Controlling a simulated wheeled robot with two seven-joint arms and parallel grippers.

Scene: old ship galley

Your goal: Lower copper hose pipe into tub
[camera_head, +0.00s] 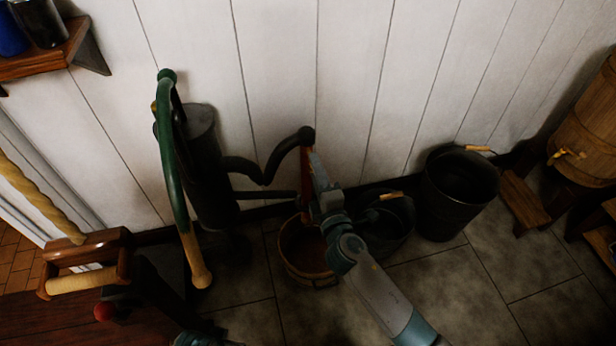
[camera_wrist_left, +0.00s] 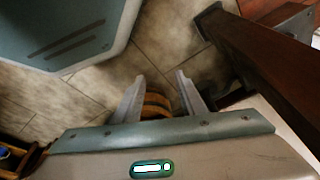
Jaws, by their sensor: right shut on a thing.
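The copper hose pipe (camera_head: 305,178) hangs nearly upright from the end of a black hose (camera_head: 285,148) in the head view. My right gripper (camera_head: 317,180) is shut on the pipe from its right side. The pipe's lower end is at or above the mouth of the wooden tub (camera_head: 306,279); I cannot tell how deep it reaches. The tub stands on the floor. My left gripper (camera_wrist_left: 160,95) is open and empty in the left wrist view, with a round wooden thing (camera_wrist_left: 156,104) beyond its fingers. Its fingers are not clear in the head view.
A dark pump (camera_head: 205,165) with a green lever (camera_head: 168,150) stands left of the tub. Two dark buckets, one near (camera_head: 390,215) and one farther right (camera_head: 455,205), stand right of it. A wooden barrel (camera_head: 585,130) is at far right. The front right floor is clear.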

